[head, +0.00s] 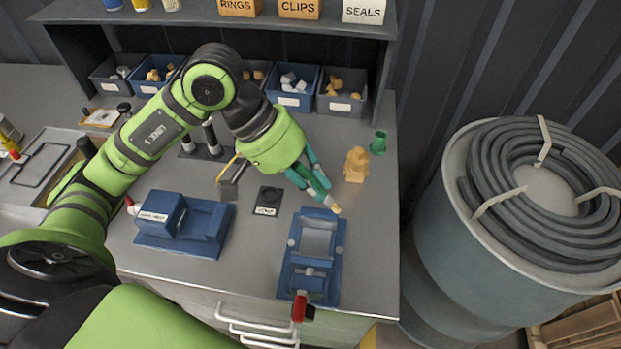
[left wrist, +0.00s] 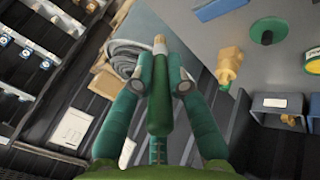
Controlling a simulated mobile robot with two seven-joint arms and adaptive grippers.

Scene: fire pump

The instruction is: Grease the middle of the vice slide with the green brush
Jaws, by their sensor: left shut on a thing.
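The blue vice (head: 337,262) sits on the grey bench near its front edge, its pale metal slide (head: 317,241) facing up and its red handle end (head: 301,308) at the front. My left gripper (head: 316,186) is above the bench just behind the vice, shut on the green brush (left wrist: 158,100). In the left wrist view the brush lies between the two fingers, its pale tip pointing away from the gripper. In the head view the tip (head: 335,208) shows near the vice's back edge; whether it touches anything I cannot tell. My right gripper is not in view.
A labelled blue block fixture (head: 203,220) is left, with a dark labelled plate (head: 268,200) between. Bins (head: 291,90) line the back. A hose-topped drum (head: 450,250) is right.

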